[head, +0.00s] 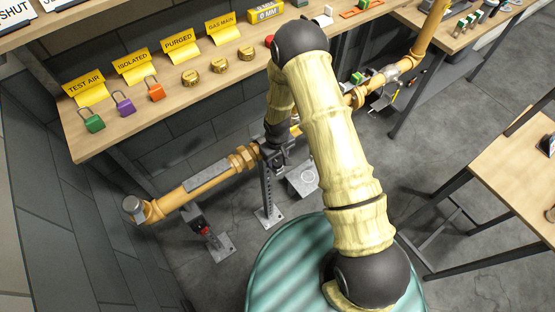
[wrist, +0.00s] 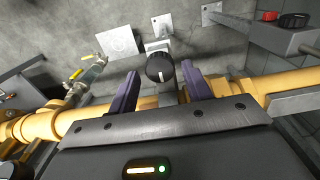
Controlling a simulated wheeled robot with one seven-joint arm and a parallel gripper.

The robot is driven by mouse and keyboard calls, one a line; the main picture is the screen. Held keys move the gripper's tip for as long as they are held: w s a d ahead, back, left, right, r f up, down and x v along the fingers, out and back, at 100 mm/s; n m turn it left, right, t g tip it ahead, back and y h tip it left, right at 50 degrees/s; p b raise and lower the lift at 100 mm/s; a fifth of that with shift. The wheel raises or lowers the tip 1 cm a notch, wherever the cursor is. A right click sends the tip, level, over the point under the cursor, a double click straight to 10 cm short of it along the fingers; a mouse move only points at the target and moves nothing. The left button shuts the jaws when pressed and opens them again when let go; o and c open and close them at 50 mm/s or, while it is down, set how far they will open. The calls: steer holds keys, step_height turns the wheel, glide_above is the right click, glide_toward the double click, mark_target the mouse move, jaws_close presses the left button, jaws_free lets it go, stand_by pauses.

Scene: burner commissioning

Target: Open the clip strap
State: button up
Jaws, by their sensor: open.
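My gripper (wrist: 160,71) is open in the wrist view, its two dark purple fingers apart on either side of a black round knob (wrist: 160,66). The knob has a white mark and appears apart from both fingers. A pale metal piece (wrist: 168,92) shows below the knob at the yellow gas pipe (wrist: 232,92); it may be the clip strap, but I cannot tell whether it is open or closed. In the head view the yellow pipe (head: 196,186) runs past a grey support post (head: 266,192), and my arm hides much of the area around the gripper.
A wooden shelf (head: 140,122) above the pipe carries yellow signs, padlocks (head: 155,90) and brass caps (head: 219,65). A valve with yellow handles (wrist: 88,75) sits left in the wrist view. A wooden table (head: 520,165) stands right. Grey floor lies between.

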steer(key=shift+f, duration=1.2)
jaws_close()
